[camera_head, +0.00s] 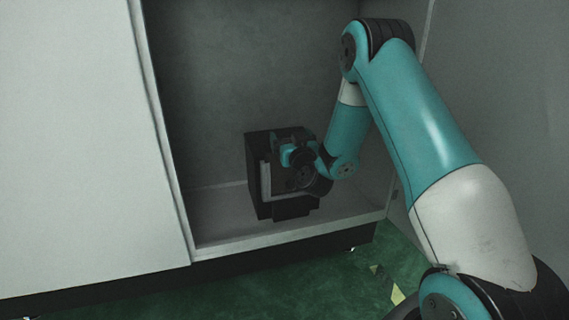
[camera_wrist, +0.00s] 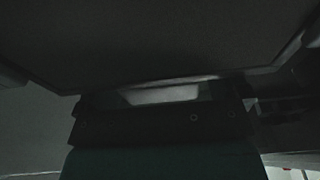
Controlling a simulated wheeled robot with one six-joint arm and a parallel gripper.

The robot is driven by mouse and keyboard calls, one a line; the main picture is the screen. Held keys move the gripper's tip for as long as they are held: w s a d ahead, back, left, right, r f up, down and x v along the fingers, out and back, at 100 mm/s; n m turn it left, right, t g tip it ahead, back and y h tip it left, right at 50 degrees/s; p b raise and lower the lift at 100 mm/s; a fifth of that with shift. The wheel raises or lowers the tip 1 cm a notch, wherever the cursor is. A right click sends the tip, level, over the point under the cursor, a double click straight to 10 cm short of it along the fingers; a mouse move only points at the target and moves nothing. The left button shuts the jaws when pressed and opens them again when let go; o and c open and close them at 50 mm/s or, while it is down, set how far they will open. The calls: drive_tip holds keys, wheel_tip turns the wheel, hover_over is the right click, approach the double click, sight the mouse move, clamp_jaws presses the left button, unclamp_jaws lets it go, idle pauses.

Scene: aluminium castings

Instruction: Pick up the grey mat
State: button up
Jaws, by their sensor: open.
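I cannot pick out a grey mat for certain in either view. In the head view, my gripper (camera_head: 283,178) is inside the open cabinet, close against the front of a dark box (camera_head: 255,165). My gripper is open, but its fingers are hard to make out against the box. Whether they touch it cannot be told. My wrist covers part of the box front. The wrist view is very dark: a broad dark surface (camera_wrist: 150,40) fills its upper part, with a pale slot (camera_wrist: 162,94) below it.
The cabinet (camera_head: 290,238) has a raised front edge and side walls close around my arm. A pale closed panel (camera_head: 80,140) stands at left. Bare cabinet floor (camera_head: 215,215) shows left of the box. The green floor (camera_head: 300,285) has a yellow-marked strip (camera_head: 397,295).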

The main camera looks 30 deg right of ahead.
drive_tip(key=shift+w, duration=0.3)
drive_tip(key=c, duration=1.1)
drive_tip(key=shift+c, duration=0.9)
drive_tip(key=shift+r, duration=0.15)
